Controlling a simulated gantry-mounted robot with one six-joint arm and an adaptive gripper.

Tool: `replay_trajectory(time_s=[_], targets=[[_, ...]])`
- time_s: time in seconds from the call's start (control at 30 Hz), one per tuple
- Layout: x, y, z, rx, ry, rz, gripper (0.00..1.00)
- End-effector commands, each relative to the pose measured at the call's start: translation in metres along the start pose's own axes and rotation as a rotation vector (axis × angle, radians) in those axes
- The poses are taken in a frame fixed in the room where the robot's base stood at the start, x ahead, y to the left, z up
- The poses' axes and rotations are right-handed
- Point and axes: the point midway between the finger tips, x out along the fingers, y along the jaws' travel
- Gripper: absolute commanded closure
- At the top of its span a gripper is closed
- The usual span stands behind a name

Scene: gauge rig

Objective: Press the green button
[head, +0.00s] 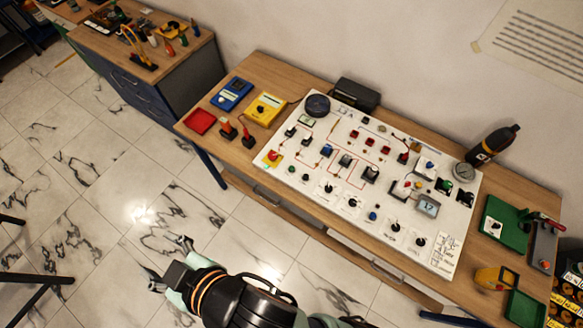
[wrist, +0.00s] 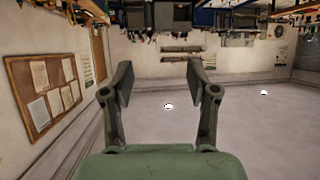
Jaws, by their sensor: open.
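A white control panel (head: 318,203) lies on the wooden workbench in the head view, covered with switches, buttons, knobs and gauges. A green button (head: 446,185) on a dark base sits toward its right side, left of a similar black one; its details are small. My gripper (head: 169,264) is at the lower left of the head view, over the floor in front of the bench, well apart from the panel. In the wrist view my gripper (wrist: 160,82) has its two fingers spread with nothing between them. The panel and button do not show there.
A red tray (head: 200,121), a blue meter (head: 232,94) and a yellow meter (head: 264,109) lie left of the panel. A dark bottle (head: 493,145) stands behind it. A green tray (head: 503,222) lies at the right. The floor before the bench is open.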

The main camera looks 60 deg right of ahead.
Motion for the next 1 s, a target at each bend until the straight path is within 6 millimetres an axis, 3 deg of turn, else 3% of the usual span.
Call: replay_trajectory(time_s=[0.07,0.3,1.0], targets=[[0.0000,0.0000,0.0000,0.000,0.000,0.000,0.60],[0.0000,0.0000,0.0000,0.000,0.000,0.000,1.00],[0.0000,0.0000,0.0000,0.000,0.000,0.000,1.00]])
